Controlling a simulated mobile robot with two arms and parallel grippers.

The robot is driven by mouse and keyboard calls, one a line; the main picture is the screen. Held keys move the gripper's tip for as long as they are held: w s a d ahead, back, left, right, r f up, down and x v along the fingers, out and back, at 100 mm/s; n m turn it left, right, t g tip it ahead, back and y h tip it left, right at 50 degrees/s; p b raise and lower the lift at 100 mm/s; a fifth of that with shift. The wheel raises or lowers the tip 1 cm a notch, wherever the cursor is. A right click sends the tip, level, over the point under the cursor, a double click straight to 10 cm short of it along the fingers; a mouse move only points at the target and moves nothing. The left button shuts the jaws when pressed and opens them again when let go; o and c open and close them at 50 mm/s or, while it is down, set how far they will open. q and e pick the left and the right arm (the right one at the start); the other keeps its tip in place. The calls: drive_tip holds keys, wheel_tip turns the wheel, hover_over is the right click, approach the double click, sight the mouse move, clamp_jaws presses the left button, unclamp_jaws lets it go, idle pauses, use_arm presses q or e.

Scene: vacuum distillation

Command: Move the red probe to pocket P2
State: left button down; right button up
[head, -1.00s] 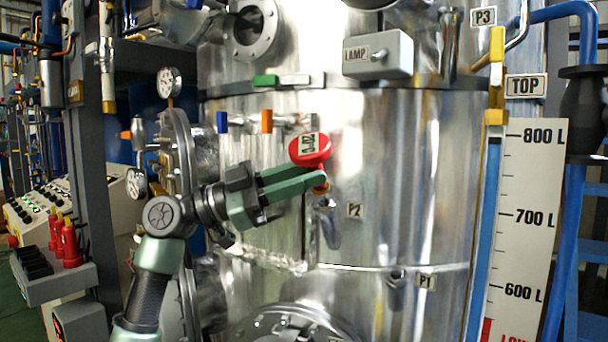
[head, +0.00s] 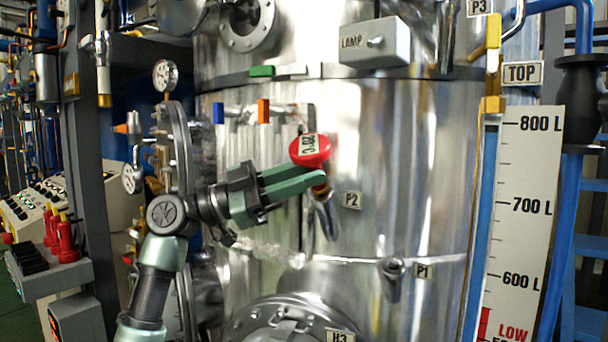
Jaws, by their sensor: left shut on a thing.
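The red probe (head: 311,150) has a round red head with a white label, and its stem points down. My left gripper (head: 318,182) comes in from the left with its green fingers shut on the probe just below the head. Pocket P2 (head: 328,217) is a metal tube on the vessel wall, left of the P2 label (head: 352,200). The probe's lower end is at or just above the pocket's mouth; the fingers partly hide it, and I cannot tell whether it is inside. My right gripper is not in view.
Pocket P1 (head: 392,267) is lower right, beside its label (head: 423,271). Blue (head: 219,113) and orange (head: 263,112) valve handles sit above my left arm. A lamp box (head: 375,42) is higher up. A level scale (head: 522,220) stands right.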

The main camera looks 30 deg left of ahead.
use_arm(q)
drive_tip(key=shift+w+f, duration=0.25)
drive_tip(key=shift+f, duration=0.1)
drive_tip(key=c, duration=1.2)
unclamp_jaws()
drive_tip(key=shift+o, duration=0.2)
drive_tip(key=b+v, duration=0.4)
drive_tip(key=v, duration=0.4)
drive_tip(key=shift+r, duration=0.1)
